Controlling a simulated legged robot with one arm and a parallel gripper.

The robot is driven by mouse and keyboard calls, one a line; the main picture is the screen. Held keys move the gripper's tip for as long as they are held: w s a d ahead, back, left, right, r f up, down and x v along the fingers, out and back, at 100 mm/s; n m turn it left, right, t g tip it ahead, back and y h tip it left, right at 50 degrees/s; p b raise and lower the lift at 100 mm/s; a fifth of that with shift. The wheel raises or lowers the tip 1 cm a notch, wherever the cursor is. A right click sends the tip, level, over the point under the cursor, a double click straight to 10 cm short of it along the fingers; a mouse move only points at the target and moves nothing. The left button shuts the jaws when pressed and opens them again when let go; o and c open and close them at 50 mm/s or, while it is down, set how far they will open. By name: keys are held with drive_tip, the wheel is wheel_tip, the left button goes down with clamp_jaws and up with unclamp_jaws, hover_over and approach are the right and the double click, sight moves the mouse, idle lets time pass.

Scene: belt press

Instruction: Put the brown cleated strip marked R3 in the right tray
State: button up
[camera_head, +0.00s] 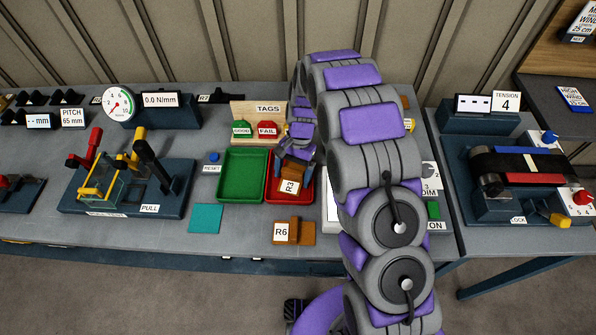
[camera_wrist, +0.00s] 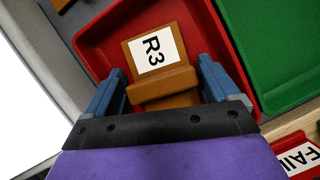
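The brown cleated strip marked R3 (camera_head: 291,186) is within the outline of the red right tray (camera_head: 306,197). In the wrist view the strip (camera_wrist: 155,52) lies label up over the red tray floor (camera_wrist: 100,50), with its raised cleat between my fingers. My gripper (camera_wrist: 162,85) points down into the tray, one blue finger on each side of the strip, with narrow gaps showing, so it looks open. In the head view my gripper (camera_head: 297,160) is partly hidden by my arm. The strip's lower end is hidden behind the gripper body.
The green tray (camera_head: 243,176) adjoins the red tray on its left. A TAGS stand (camera_head: 267,109) with green and red tags is behind them. The brown R6 strip (camera_head: 293,231) and a teal square (camera_head: 205,218) lie in front. A white-topped unit (camera_head: 332,210) is right of the red tray.

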drive_tip(key=shift+s+a+f, duration=0.2)
drive_tip(key=shift+a+f, duration=0.05)
drive_tip(key=shift+a, duration=0.05)
drive_tip(key=shift+w+a, duration=0.1)
drive_tip(key=shift+a, duration=0.1)
drive_tip(key=shift+w+d+r, duration=0.15)
drive_tip(key=shift+d+r, duration=0.05)
drive_tip(key=shift+d, duration=0.25)
drive_tip(key=shift+w+r, duration=0.1)
drive_tip(key=shift+w, duration=0.1)
drive_tip(key=p+v, duration=0.3)
drive_tip(key=v, duration=0.9)
drive_tip(key=shift+r, duration=0.15)
drive_tip(key=shift+s+r, duration=0.1)
drive_tip(key=shift+s, duration=0.05)
